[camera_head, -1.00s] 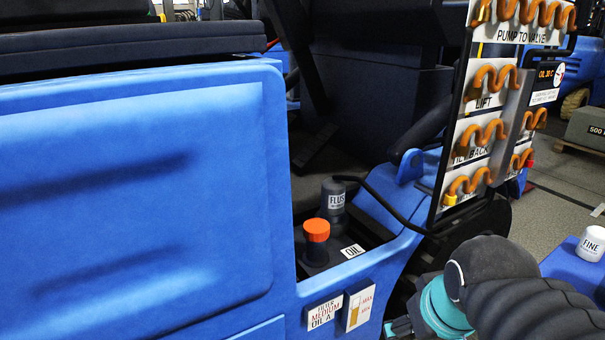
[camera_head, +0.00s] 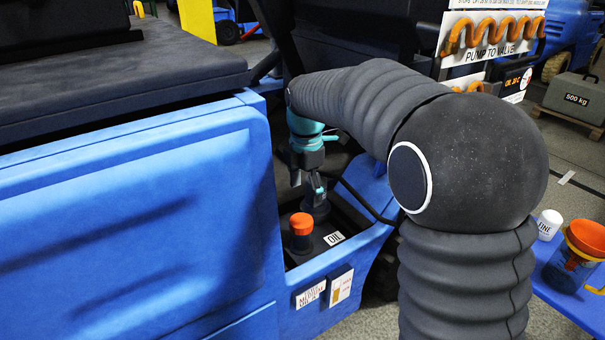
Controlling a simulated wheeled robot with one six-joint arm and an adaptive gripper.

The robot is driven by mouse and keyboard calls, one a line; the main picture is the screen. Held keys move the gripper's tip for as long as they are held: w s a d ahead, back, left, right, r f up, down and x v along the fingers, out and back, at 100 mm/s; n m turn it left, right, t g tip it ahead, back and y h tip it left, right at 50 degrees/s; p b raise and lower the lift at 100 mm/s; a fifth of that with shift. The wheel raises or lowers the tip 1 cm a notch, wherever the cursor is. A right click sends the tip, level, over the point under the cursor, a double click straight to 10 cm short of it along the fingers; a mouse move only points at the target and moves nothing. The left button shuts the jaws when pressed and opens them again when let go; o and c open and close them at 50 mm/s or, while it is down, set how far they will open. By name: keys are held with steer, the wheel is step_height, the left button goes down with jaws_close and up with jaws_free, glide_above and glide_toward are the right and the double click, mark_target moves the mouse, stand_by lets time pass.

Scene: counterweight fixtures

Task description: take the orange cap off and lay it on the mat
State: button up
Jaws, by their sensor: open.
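The orange cap (camera_head: 301,223) sits on a dark neck in a recess of the blue machine body, beside a white OIL label (camera_head: 334,238). My gripper (camera_head: 317,192) is open and points down, above and slightly right of the cap in the picture, apart from it. A dark grey bottle (camera_head: 315,208) stands just behind the cap, mostly hidden by my gripper. I cannot tell whether the gripper touches this bottle. I cannot make out a mat in this view.
Blue walls (camera_head: 297,262) edge the recess, and a black cable (camera_head: 365,202) runs along its right side. On the right, a blue table (camera_head: 548,268) bears a white FINE container (camera_head: 548,224) and a vessel with an orange funnel (camera_head: 586,238). The machine's seat area rises behind.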

mark_target(302, 221)
steer(key=shift+w+a+f+n, duration=0.45)
steer(key=shift+w+a+n, duration=0.05)
steer(key=shift+n, duration=0.1)
steer(key=shift+f+b, duration=2.35)
steer(key=shift+f, duration=2.35)
steer(key=shift+s, duration=0.15)
steer(key=c, duration=1.1)
steer(key=n+p, duration=0.1)
steer(key=n, duration=0.4)
steer(key=shift+r+p, duration=0.1)
steer(key=shift+p, duration=0.25)
steer(key=n, duration=0.4)
steer(key=shift+p, duration=0.4)
